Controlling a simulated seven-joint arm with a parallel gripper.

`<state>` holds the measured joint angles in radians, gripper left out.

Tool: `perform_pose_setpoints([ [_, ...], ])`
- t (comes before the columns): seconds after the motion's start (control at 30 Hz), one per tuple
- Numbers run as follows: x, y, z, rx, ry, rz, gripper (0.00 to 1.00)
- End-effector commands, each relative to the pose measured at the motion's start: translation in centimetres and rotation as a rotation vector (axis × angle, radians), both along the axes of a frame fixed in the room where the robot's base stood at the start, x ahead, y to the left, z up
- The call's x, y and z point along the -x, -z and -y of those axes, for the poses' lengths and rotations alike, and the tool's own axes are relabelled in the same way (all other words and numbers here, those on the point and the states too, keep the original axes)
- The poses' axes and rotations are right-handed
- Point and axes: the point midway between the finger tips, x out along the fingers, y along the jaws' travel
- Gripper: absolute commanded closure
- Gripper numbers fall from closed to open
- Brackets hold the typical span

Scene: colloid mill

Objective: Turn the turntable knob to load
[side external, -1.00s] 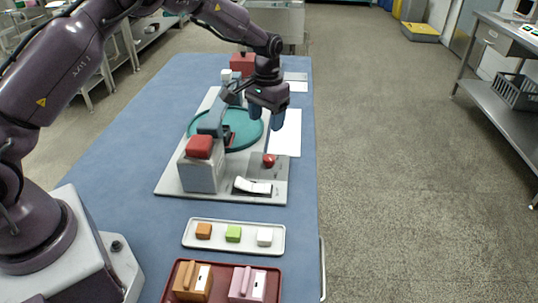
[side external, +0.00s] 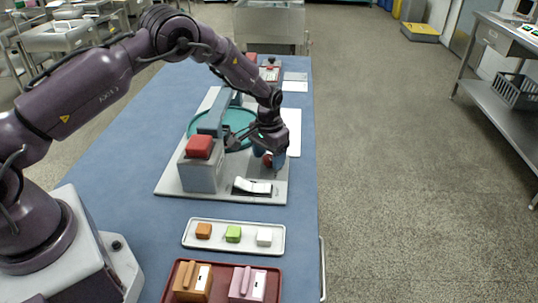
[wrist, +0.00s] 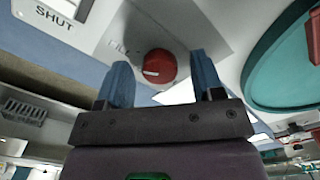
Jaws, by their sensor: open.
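The red round knob (side external: 267,160) sits on the grey panel at the right of the machine's base, partly hidden by my gripper. In the wrist view the knob (wrist: 159,67) has a white pointer line aimed left. My gripper (side external: 274,162) is open and low over it, pointing down. In the wrist view its two blue fingers (wrist: 162,66) stand on either side of the knob; I cannot tell whether they touch it. The teal turntable disc (side external: 240,118) lies behind the knob, partly covered by the grey arm of the machine.
A grey block with a red top (side external: 198,147) stands left of the knob. A white tilted plate (side external: 252,186) is in front. A white tray (side external: 218,244) holds three small blocks; a dark red tray (side external: 219,293) is nearer. Lettering "SHUT" (wrist: 54,16) shows in the wrist view.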

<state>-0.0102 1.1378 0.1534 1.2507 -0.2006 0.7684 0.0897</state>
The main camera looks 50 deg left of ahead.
Motion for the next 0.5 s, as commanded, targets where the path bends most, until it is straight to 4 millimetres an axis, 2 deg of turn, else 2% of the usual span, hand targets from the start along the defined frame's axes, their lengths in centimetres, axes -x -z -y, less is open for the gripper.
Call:
perform_pose_setpoints([
  [0.23,-0.02,0.04,0.00,0.000,0.000,0.001,0.39],
  [0.43,-0.02,0.02,0.01,0.000,0.000,0.001,0.85],
  [0.5,-0.02,0.02,0.01,0.000,0.000,0.001,0.88],
])
